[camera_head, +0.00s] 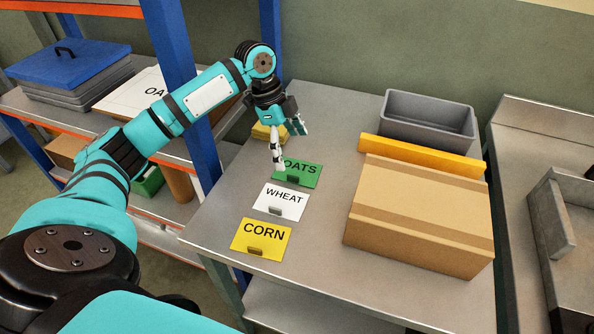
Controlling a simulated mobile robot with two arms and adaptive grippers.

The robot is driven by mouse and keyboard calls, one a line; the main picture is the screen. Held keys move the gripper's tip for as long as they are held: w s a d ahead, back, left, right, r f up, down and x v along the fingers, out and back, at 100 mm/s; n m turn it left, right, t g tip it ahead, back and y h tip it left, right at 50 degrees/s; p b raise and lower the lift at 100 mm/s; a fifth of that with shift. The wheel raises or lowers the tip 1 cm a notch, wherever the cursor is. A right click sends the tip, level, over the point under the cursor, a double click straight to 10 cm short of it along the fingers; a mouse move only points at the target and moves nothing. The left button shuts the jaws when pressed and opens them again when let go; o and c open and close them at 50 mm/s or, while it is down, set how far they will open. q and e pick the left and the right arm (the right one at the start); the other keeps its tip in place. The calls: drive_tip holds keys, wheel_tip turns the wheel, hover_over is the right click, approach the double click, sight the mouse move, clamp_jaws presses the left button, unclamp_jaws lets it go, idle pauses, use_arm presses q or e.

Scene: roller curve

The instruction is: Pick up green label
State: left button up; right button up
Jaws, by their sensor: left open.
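The green label (304,172) reads OATS and lies flat on the metal table, the farthest of three labels in a row. A white WHEAT label (281,200) and a yellow CORN label (261,239) lie nearer. My left gripper (286,146) is open, pointing down at the far left edge of the green label. One fingertip comes down by the label's left corner and covers a little of it; whether it touches cannot be told. The other finger is raised to the right. My right gripper is not in view.
A closed cardboard box (420,215) stands right of the labels, with a yellow bar (422,157) and a grey bin (428,108) behind it. A yellow object (262,133) sits behind my gripper. A blue shelf post (190,95) stands close left of the table.

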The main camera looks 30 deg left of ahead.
sight(299, 172)
use_arm(q)
drive_tip(key=shift+p+x, duration=0.55)
drive_tip(key=shift+x, duration=2.2)
drive_tip(key=shift+d, duration=0.1)
drive_tip(key=shift+c, duration=0.4)
drive_tip(key=c, duration=0.8)
